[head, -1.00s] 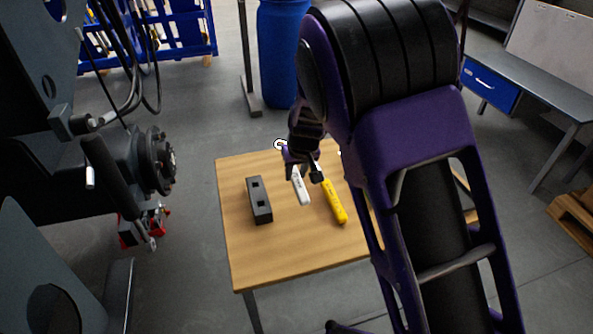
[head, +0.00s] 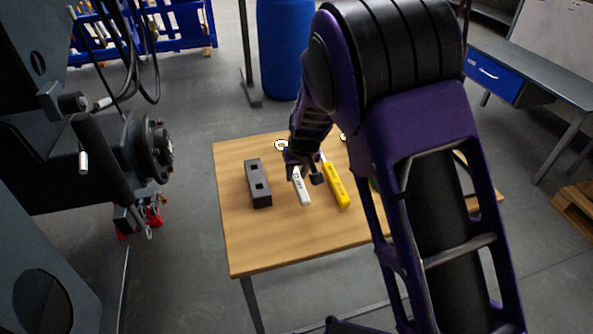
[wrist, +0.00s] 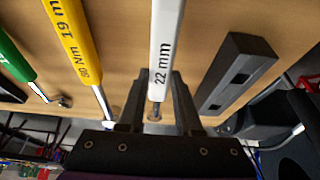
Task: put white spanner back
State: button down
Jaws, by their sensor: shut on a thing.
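The white spanner (head: 302,190) is over the wooden table, between a black block and a yellow spanner. In the wrist view the white spanner (wrist: 165,45), marked "22 mm", runs between my fingers. My gripper (head: 303,174) is shut on it near its far end in the head view; the same gripper (wrist: 157,108) shows in the wrist view. The spanner's ring end (head: 282,145) shows past my gripper. I cannot tell whether the spanner touches the table. The yellow spanner (head: 335,185), marked "19 mm" in the wrist view (wrist: 75,40), lies right of it.
The black block (head: 258,183) with two square holes stands on the table (head: 240,240) at left. A green-handled spanner (wrist: 14,58) lies beyond the yellow one. The dark chassis (head: 100,150) is left of the table. The table's front part is clear.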

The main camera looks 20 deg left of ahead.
jog(key=shift+f, duration=0.45)
jog(key=c, duration=0.5)
grip_release()
